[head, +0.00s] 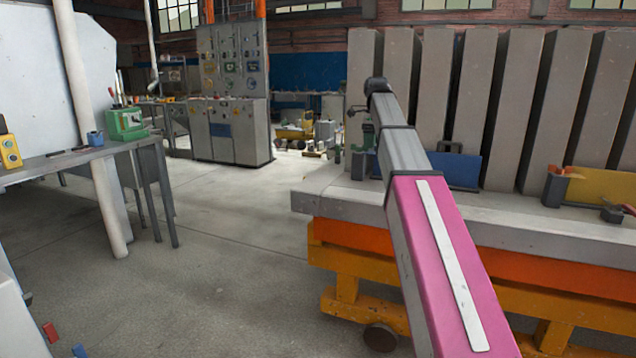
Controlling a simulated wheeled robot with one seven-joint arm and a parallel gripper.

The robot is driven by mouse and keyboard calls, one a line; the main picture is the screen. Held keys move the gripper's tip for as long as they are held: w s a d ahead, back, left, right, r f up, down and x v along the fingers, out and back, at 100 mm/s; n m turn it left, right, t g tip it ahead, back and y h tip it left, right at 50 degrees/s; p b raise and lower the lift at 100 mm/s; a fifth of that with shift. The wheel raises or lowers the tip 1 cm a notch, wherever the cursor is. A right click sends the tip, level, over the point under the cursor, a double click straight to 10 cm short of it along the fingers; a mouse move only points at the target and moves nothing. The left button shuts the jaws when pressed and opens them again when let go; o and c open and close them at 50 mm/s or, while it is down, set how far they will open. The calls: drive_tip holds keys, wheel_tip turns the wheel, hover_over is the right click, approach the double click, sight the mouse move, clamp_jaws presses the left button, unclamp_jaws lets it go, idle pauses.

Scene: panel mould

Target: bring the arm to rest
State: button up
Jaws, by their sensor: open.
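My arm (450,262) reaches forward from the lower right, a pink link with a white strip leading into grey segments. It is stretched out over the grey-topped bench (330,198) and ends in a dark joint (377,86). My gripper (354,111) shows only as a small dark shape just below and left of that joint. It is open, and I see nothing held in it. Most of it is hidden behind the arm or too small to make out.
The bench has an orange and yellow frame (345,260) and carries a blue panel (462,170) and a yellow panel (600,188). Tall grey slabs (500,100) stand behind it. A side table (70,162) stands left. The floor (215,235) between is clear.

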drive_tip(key=s+f+n, duration=0.3)
drive_tip(key=f+n, duration=0.1)
drive_tip(key=f, duration=0.6)
drive_tip(key=s+f+n, duration=0.3)
drive_tip(key=f+n, duration=0.1)
drive_tip(key=f, duration=0.6)
drive_tip(key=s+f+n, duration=0.3)
drive_tip(key=f+n, duration=0.1)
drive_tip(key=f, duration=0.5)
drive_tip(key=s+f+n, duration=1.2)
drive_tip(key=s+f, duration=0.6)
drive_tip(key=f, duration=0.3)
drive_tip(key=shift+s+f+n, duration=0.15)
drive_tip(key=shift+f+n, duration=0.05)
drive_tip(key=shift+n, duration=0.1)
